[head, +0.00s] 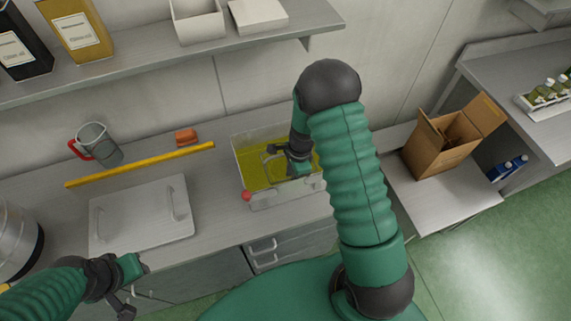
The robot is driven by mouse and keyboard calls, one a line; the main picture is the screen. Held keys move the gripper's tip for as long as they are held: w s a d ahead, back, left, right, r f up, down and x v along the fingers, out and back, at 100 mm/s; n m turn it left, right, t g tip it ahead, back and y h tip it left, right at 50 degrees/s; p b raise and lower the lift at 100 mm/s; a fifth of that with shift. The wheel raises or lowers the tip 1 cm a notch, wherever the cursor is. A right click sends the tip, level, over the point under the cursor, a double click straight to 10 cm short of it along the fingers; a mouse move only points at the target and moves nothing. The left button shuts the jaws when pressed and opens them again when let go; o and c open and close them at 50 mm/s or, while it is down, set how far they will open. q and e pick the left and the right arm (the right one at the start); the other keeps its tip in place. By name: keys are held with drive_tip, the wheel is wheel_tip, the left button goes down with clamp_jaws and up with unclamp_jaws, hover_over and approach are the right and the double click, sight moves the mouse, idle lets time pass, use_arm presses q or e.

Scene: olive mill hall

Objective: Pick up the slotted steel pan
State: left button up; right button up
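I cannot clearly make out a slotted steel pan. A pale grey flat plate (140,226) with two upright handles lies on the steel counter; I see no slots in it. To its right stands a clear-walled tank (246,142) with yellow-green liquid and a red knob at its front left. My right gripper (282,159) is over or in the tank, beside a thin grey loop; whether it touches anything is unclear, and my arm hides the tank's right side. My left gripper (127,288) is open and empty at the counter's front edge, below the plate.
A yellow bar (140,165), a jug with red handle (97,143) and an orange-brown block (186,136) lie behind the plate. A shelf (130,68) with bottles and white boxes overhangs. A cardboard box (440,150) stands on a lower table at right.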

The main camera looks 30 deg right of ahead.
drive_tip(key=shift+f, duration=0.1)
drive_tip(key=shift+c, duration=0.5)
drive_tip(key=shift+w+d, duration=0.1)
drive_tip(key=shift+d, duration=0.2)
drive_tip(key=shift+c, duration=1.1)
drive_tip(key=shift+d+f, duration=0.15)
drive_tip(key=shift+d, duration=0.15)
drive_tip(key=shift+c, duration=1.3)
drive_tip(key=shift+d, duration=0.4)
clamp_jaws()
drive_tip(key=shift+a, duration=0.7)
drive_tip(key=shift+d, duration=0.55)
use_arm(q)
drive_tip(key=shift+w+d+r, duration=0.1)
drive_tip(key=shift+d, duration=0.75)
use_arm(e)
drive_tip(key=shift+a, duration=0.1)
use_arm(q)
drive_tip(key=shift+a, duration=0.1)
use_arm(e)
drive_tip(key=shift+a, duration=0.1)
use_arm(q)
drive_tip(key=shift+a, duration=0.3)
use_arm(e)
drive_tip(key=shift+a, duration=0.2)
